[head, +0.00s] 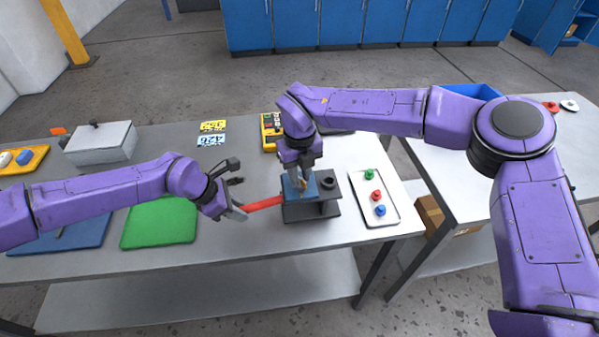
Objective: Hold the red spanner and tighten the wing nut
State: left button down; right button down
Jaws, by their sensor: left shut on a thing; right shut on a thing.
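My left gripper (236,211) is shut on the left end of the red spanner (264,203). The spanner lies about level and reaches right to the dark grey fixture (312,212) on the table. My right gripper (300,184) points down over the left part of the fixture, above a blue plate (312,186). It is shut on a small brass-coloured piece, likely the wing nut (303,185), mostly hidden between the fingers. The spanner's right end meets the fixture below the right gripper; its exact fit there is hidden.
A white tray (391,215) with green, red and blue knobs stands right of the fixture. A green mat (160,222) and a blue mat (62,234) lie at left. A grey box (100,143) and a yellow device (269,132) stand further back. The table's front edge is close to the fixture.

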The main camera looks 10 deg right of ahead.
aim_at(300, 178)
jog(key=shift+r, duration=0.1)
jog(key=c, duration=0.9)
grip_release()
notch_tip(300, 178, up, 12)
jog(key=shift+c, duration=0.2)
